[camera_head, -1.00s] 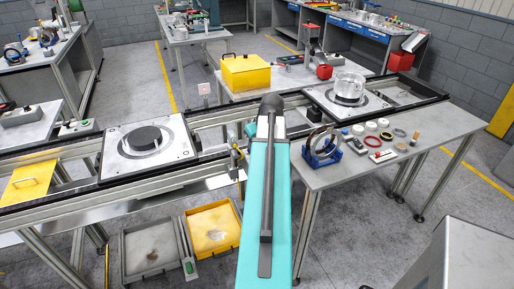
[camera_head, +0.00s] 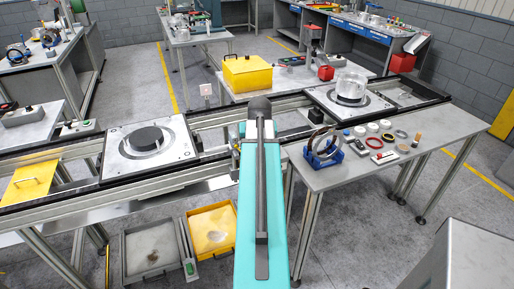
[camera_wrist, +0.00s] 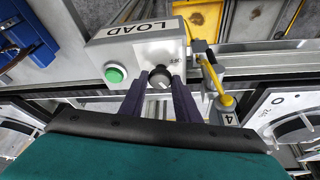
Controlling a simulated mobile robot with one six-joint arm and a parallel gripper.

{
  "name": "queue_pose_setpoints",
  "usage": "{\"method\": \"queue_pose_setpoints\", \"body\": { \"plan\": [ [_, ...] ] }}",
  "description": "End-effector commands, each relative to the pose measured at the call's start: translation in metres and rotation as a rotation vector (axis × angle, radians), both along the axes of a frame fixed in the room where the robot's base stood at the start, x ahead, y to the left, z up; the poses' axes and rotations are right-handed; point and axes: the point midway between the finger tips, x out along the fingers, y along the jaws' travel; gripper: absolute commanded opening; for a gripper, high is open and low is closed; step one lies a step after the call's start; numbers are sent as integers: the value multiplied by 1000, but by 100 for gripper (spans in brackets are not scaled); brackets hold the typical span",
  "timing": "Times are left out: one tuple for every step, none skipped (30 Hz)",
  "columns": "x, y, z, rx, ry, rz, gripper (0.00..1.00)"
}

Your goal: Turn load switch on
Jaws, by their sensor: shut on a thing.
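The load switch box (camera_wrist: 132,51) is a light grey box with an upside-down LOAD label in the wrist view. A green button (camera_wrist: 115,74) is on its left and a dark rotary knob (camera_wrist: 160,79) with a pale edge on its right. My gripper (camera_wrist: 160,86) has its two dark fingers on either side of the knob and is shut on it. In the head view my teal arm hides the gripper and the switch.
A yellow-handled lever (camera_wrist: 225,101) stands close right of the switch box. A blue stand with rings (camera_head: 324,148) sits on the table at right. Pallets with a black disc (camera_head: 147,137) and a clear cylinder (camera_head: 351,86) rest on the conveyor rails.

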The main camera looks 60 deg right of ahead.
Motion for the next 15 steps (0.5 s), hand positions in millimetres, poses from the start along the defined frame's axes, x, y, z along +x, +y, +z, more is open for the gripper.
{"method": "queue_pose_setpoints", "body": {
  "plan": [
    [0,-1,1,-2,-2,-2,7],
    [0,-1,1,-2,-2,-2,7],
    [0,-1,1,-2,-2,-2,7],
    [0,-1,1,-2,-2,-2,7],
    [0,-1,1,-2,-2,-2,7],
    [0,-1,1,-2,-2,-2,7],
    [0,-1,1,-2,-2,-2,7],
    [0,-1,1,-3,-1,-1,7],
    [0,-1,1,-3,-1,-1,36],
    [0,-1,1,-3,-1,-1,41],
    [0,-1,1,-3,-1,-1,46],
    [0,-1,1,-3,-1,-1,47],
    [0,-1,1,-2,-1,-1,47],
    [0,-1,1,-2,-1,-1,47],
    [0,-1,0,-2,-1,-1,47]
  ]
}}
